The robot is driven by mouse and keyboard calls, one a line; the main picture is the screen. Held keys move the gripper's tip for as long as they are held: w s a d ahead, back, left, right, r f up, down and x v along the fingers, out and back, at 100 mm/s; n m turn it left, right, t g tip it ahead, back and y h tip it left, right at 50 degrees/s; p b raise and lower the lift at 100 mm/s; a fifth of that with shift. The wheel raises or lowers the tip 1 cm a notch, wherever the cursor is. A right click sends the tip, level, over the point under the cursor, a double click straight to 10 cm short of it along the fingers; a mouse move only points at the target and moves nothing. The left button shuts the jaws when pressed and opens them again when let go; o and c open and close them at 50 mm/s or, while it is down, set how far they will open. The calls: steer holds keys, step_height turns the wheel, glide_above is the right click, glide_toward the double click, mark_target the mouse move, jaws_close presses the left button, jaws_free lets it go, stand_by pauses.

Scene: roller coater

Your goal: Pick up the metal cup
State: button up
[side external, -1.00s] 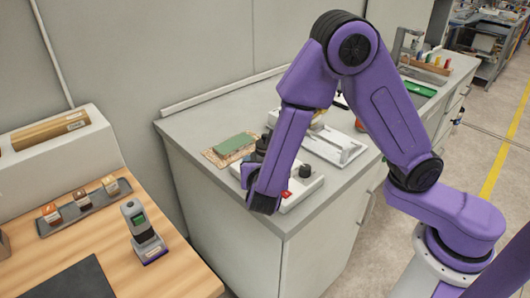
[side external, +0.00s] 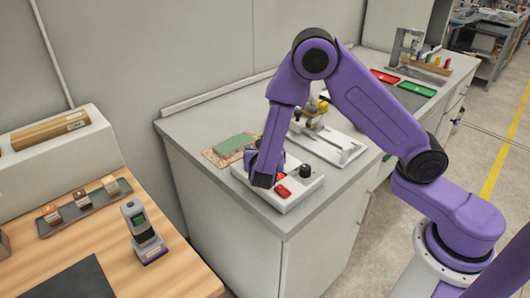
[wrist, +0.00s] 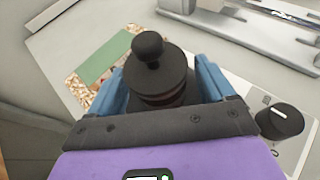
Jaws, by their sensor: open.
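My gripper (wrist: 162,88) is open, with one blue finger on each side of a dark grey round body with a ball-shaped knob (wrist: 148,46) on top. A reddish-brown band shows low on this body. I cannot tell whether it is the metal cup, or whether the fingers touch it. In the side view my gripper (side external: 262,178) is low over the left part of a white device (side external: 290,203), and the body between the fingers is mostly hidden. No other clear metal cup shows.
The device has a black dial (side external: 305,171) and a red switch (side external: 282,191) right of my gripper. A green pad (side external: 234,143) lies on a speckled board (side external: 213,158) behind it. A white apparatus (side external: 335,148) stands to the right. The counter's front left is clear.

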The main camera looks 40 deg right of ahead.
steer(key=c, duration=1.2)
